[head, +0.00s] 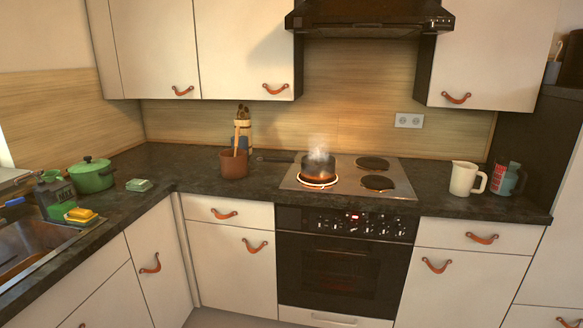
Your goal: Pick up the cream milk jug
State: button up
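The cream milk jug (464,179) stands upright on the dark countertop, right of the hob, in the head view. Its handle points to the right, close to a red and teal container with a handle. My gripper is not in the head view.
The red and teal container (507,180) stands right of the jug, near a tall dark side panel. A steaming pot (319,168) sits on the glowing front-left plate of the hob (398,182). A utensil pot (233,164) stands left of it. The counter (432,182) between hob and jug is clear.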

aim_at(464, 173)
jog(key=i+l+u, duration=0.25)
jog(key=i+l, duration=0.25)
jog(key=l, duration=0.15)
jog(key=i+l+u, duration=0.15)
jog(key=l, duration=0.25)
jog(key=i+l+u, duration=0.1)
jog(key=i+l, duration=0.25)
jog(key=i+l+u, duration=0.15)
jog(key=l, duration=0.3)
jog(key=i+z, duration=0.4)
jog(key=k+l, duration=0.05)
